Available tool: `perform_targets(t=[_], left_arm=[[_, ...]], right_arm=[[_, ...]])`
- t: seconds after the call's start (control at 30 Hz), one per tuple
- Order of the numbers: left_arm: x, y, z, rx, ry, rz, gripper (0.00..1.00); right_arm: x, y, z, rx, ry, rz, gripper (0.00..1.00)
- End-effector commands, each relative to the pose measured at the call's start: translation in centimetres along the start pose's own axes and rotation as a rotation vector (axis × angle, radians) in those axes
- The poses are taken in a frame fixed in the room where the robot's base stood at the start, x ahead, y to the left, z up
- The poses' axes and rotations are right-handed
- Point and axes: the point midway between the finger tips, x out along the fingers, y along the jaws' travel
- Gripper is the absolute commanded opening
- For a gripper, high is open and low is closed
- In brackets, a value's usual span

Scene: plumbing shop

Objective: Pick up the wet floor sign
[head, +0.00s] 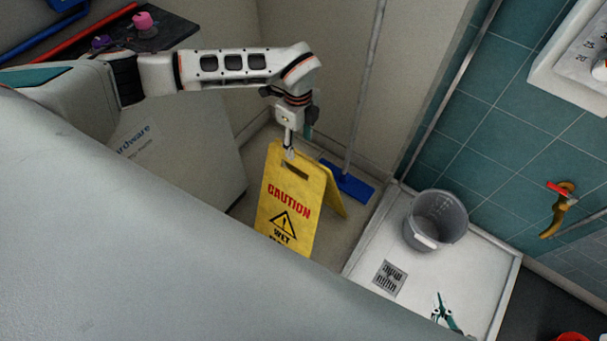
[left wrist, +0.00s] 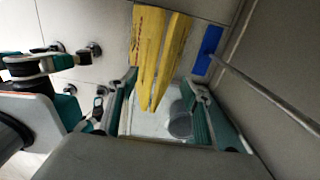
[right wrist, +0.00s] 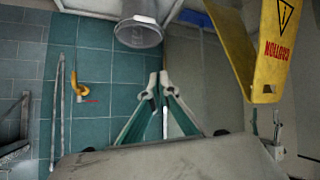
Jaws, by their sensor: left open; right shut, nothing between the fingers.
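The yellow wet floor sign (head: 286,207) stands open on the floor, its lower front hidden by a grey surface. It also shows in the left wrist view (left wrist: 149,45) and at upper right in the right wrist view (right wrist: 268,65). My left gripper (head: 289,153) is at the sign's top edge, above the handle slot. In the left wrist view its open fingers (left wrist: 161,80) lie either side of the sign's top; I cannot tell whether they touch it. My right gripper (head: 440,303) is low over the shower tray, apart from the sign; its fingers (right wrist: 162,82) are together and empty.
A grey bucket (head: 436,218) stands in the white shower tray (head: 365,257). A blue mop (head: 347,183) with a long handle leans just behind the sign. A grey cabinet (head: 180,160) stands left of the sign. A brass tap (head: 558,210) is on the tiled wall.

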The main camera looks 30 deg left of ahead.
Motion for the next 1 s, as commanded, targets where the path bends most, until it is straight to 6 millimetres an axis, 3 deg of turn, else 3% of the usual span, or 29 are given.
perform_targets(t=[0.1, 0.27, 0.5, 0.77, 0.8, 0.97, 1.0], left_arm=[[1.5, 0.2, -0.1, 0.001, 0.002, 0.005, 0.48], [2.7, 0.3, -0.3, 0.002, 0.003, 0.005, 0.48], [6.3, 0.6, -0.6, 0.002, 0.003, 0.007, 0.48], [6.5, 0.4, -0.5, 0.002, 0.003, 0.000, 0.48], [6.5, 0.4, -0.5, 0.002, 0.003, 0.000, 0.46], [6.5, 0.4, -0.5, 0.002, 0.003, 0.000, 0.04], [6.5, 0.4, -0.5, 0.002, 0.003, 0.000, 0.00]], right_arm=[[0.0, -0.5, 1.3, -0.002, -0.022, -0.006, 0.00], [0.1, -0.5, 1.6, -0.004, -0.024, -0.007, 0.00], [0.6, -0.3, 1.5, -0.007, -0.015, -0.002, 0.00], [0.7, 0.1, 0.2, -0.009, 0.007, 0.004, 0.00], [0.7, 0.1, 0.1, -0.009, 0.008, 0.004, 0.00], [0.7, 0.0, 0.3, -0.009, 0.006, 0.003, 0.00], [0.7, 0.0, 0.3, -0.009, 0.005, 0.003, 0.00]])
